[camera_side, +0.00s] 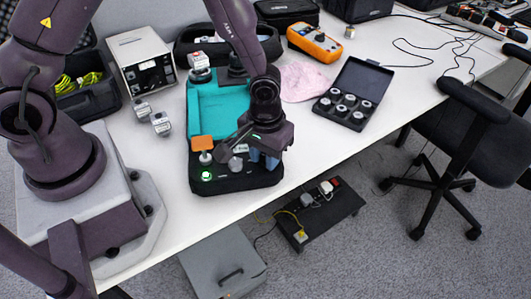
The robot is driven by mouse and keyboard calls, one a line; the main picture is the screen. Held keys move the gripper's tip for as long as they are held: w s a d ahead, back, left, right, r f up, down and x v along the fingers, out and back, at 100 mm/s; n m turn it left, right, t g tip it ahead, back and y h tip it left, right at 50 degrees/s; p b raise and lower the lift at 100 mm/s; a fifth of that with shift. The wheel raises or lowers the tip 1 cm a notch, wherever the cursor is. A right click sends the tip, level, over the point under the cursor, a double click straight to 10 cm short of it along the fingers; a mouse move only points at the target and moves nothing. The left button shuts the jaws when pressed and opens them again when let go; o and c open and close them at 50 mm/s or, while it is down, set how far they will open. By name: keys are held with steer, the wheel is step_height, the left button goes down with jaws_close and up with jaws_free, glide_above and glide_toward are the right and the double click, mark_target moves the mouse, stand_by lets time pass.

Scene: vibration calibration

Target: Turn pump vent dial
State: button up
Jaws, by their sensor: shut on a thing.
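The pump unit (237,183) is a black base on the white table with a teal tray (205,100) behind it. My gripper (263,160) points down over the right front part of this base. Its blue-grey fingers are shut on a small part there, which seems to be the vent dial; the fingers hide it, so its angle cannot be told.
An open black case of metal cylinders (368,78), an orange meter (314,44) and a pink cloth (300,82) lie to the right and behind. A white instrument box (143,62) and small metal blocks (160,123) stand left. The table's front edge is close to the base.

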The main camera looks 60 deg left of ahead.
steer(key=m, duration=0.4)
steer(key=shift+m, duration=0.3)
steer(key=m, duration=0.4)
steer(key=shift+m, duration=0.3)
steer(key=m, duration=0.4)
steer(key=shift+m, duration=2.3)
